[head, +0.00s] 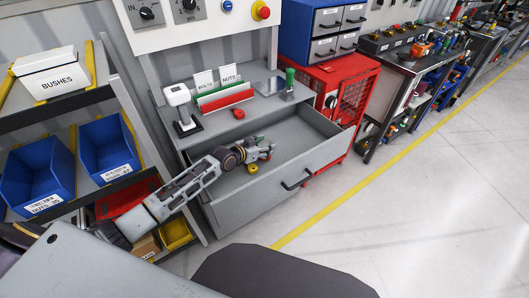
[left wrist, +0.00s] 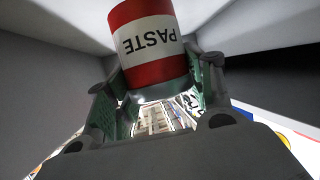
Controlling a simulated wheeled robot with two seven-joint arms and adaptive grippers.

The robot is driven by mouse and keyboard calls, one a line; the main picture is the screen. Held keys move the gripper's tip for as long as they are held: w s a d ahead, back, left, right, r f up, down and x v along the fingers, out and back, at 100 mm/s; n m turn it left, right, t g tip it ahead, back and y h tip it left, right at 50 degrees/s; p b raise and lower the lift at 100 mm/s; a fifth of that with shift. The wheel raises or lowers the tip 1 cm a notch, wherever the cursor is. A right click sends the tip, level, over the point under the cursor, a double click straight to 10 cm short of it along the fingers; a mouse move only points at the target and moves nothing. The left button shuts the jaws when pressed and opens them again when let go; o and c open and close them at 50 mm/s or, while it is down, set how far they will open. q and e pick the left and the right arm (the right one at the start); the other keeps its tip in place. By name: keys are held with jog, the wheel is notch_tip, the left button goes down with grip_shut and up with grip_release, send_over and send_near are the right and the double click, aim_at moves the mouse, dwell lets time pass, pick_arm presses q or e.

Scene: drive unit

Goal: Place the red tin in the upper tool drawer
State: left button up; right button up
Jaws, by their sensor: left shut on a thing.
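The red tin (left wrist: 150,45) has a white band with the word PASTE and sits between the fingers of my left gripper (left wrist: 160,95) in the left wrist view. In the head view my left gripper (head: 266,150) is over or inside the open upper tool drawer (head: 262,198), and it largely hides the tin there. I cannot tell whether the tin touches the drawer floor. Grey walls surround the tin in the left wrist view. My right gripper is not in view.
A small yellow item (head: 252,168) lies in the drawer close to the gripper. The worktop above holds a red round item (head: 238,113), folders (head: 222,95) and a green-handled tool (head: 290,80). A red cabinet (head: 340,90) stands right of the drawer; blue bins (head: 110,148) stand left.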

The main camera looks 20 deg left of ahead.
pick_arm(q)
jog(key=shift+f, duration=1.8)
jog(key=shift+b, duration=0.3)
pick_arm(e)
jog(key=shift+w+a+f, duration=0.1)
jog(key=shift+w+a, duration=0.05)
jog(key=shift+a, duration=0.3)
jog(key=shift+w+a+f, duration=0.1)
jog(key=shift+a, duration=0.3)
pick_arm(q)
jog(key=shift+f, duration=0.1)
